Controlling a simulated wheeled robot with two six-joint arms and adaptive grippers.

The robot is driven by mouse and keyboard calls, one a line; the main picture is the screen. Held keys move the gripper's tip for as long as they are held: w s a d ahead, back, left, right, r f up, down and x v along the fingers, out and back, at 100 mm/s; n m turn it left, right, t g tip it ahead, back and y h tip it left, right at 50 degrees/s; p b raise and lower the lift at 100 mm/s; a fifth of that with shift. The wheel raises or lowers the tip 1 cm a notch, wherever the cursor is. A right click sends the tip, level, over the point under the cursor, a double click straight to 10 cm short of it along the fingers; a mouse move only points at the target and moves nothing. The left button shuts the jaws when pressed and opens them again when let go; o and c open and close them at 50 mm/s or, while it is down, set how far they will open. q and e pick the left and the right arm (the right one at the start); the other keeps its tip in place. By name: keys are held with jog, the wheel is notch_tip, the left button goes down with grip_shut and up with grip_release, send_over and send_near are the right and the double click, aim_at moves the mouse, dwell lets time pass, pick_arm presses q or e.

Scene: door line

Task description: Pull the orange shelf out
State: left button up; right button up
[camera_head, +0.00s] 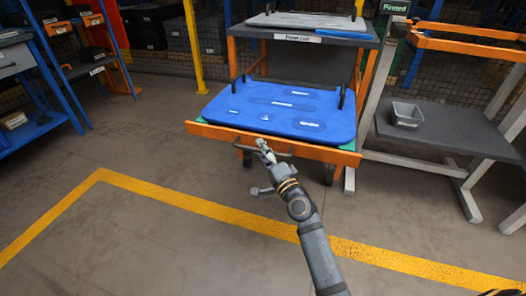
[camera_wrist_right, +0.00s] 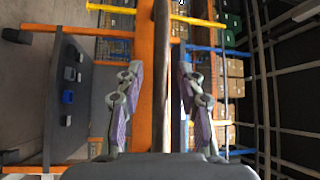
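The orange shelf (camera_head: 335,156) is a low pull-out tray with an orange front edge, in the middle of the head view. A blue panel with black handles (camera_head: 325,105) lies on it. A dark bar handle (camera_head: 283,154) runs along its front. My right gripper (camera_head: 264,147) is at this handle, near its middle. In the right wrist view the bar (camera_wrist_right: 160,60) stands upright between the two open fingers of my right gripper (camera_wrist_right: 161,100), with gaps visible on both sides. Whether a finger touches it I cannot tell. My left gripper is not in view.
Above is a grey shelf (camera_head: 345,35) with a light panel. At right stands a grey bench (camera_head: 450,132) with a grey bin (camera_head: 406,114). Blue racks (camera_head: 35,127) stand at left. Floor in front, crossed by a yellow line (camera_head: 190,199), is clear.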

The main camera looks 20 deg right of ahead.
jog(key=shift+s, duration=0.1)
jog(key=v, duration=1.2)
